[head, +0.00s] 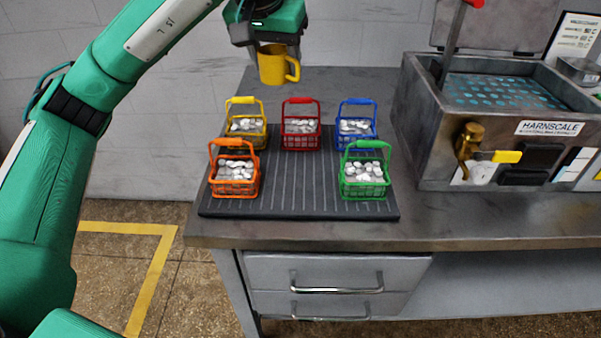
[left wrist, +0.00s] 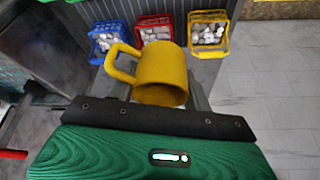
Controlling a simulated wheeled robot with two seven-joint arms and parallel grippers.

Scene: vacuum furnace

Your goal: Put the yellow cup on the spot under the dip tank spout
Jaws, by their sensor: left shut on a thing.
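The yellow cup (head: 274,66) hangs in the air above the back of the bench, its handle toward the right in the head view. My left gripper (head: 268,45) is shut on it from above. The cup also shows in the left wrist view (left wrist: 163,75), with its handle at the left. The dip tank (head: 500,100), labelled HARNSCALE, stands at the right of the bench, with a brass spout (head: 468,140) and a yellow lever on its front. A pale round spot (head: 481,174) shows below the spout. The cup is well to the left of the tank. My right gripper is not in view.
A dark ribbed mat (head: 300,207) holds several coloured baskets of metal pieces, including the red (head: 301,128), green (head: 364,175) and orange (head: 234,172) ones. Bare bench top (head: 440,215) lies between the mat and the tank's front. A drawer unit (head: 335,270) is below.

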